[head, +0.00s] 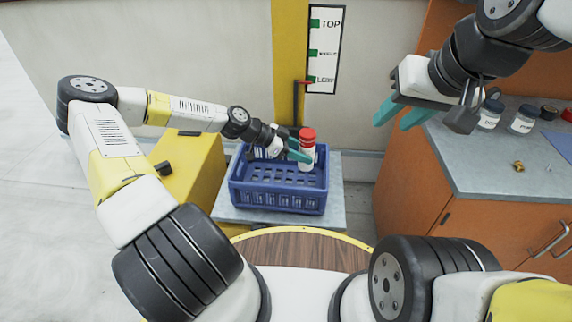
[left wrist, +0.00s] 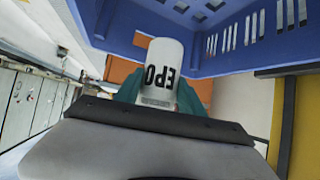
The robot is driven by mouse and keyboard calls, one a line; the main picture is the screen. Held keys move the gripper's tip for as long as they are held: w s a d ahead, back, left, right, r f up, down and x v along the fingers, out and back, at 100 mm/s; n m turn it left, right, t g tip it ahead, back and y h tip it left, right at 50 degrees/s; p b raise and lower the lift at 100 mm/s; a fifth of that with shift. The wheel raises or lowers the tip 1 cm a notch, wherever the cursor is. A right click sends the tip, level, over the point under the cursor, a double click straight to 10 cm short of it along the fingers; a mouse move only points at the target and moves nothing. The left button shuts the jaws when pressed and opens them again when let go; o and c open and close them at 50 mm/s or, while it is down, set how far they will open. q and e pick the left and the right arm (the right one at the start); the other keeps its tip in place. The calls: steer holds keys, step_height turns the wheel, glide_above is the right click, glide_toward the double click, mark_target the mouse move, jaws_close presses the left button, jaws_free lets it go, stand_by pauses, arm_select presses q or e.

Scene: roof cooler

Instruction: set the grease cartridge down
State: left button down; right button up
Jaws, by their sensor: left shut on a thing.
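My left gripper (head: 298,152) has teal fingers shut on a white cylinder with a red cap, taken as the grease cartridge (head: 307,158). The cartridge is roughly upright at the right side of a blue crate (head: 278,201), and its lower end appears within the crate's outline. In the left wrist view the cartridge (left wrist: 161,70) sits between the teal fingers, with large dark letters that seem to read "EPO", not grease. I cannot tell whether its base touches the crate floor. My right gripper (head: 401,114) is open and empty, up at the right.
The crate stands on a grey surface (head: 334,212) by the wall. A yellow box (head: 195,165) is at its left. An orange cabinet with a grey top (head: 470,165) stands at right, holding white jars (head: 522,120) and a small brass part (head: 518,166). A level sign (head: 325,50) hangs behind.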

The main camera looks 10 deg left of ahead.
arm_select(q)
steer(key=shift+g, duration=0.3)
steer(key=f, duration=0.2)
steer(key=d+f, duration=0.2)
steer(key=f, duration=0.1)
steer(key=shift+f, duration=0.35)
steer(key=shift+m, duration=0.3)
steer(key=shift+f, duration=2.15)
steer(key=shift+f, duration=0.1)
steer(key=c, duration=0.7)
jaws_free()
steer(key=shift+a, duration=0.1)
steer(key=v, duration=1.2)
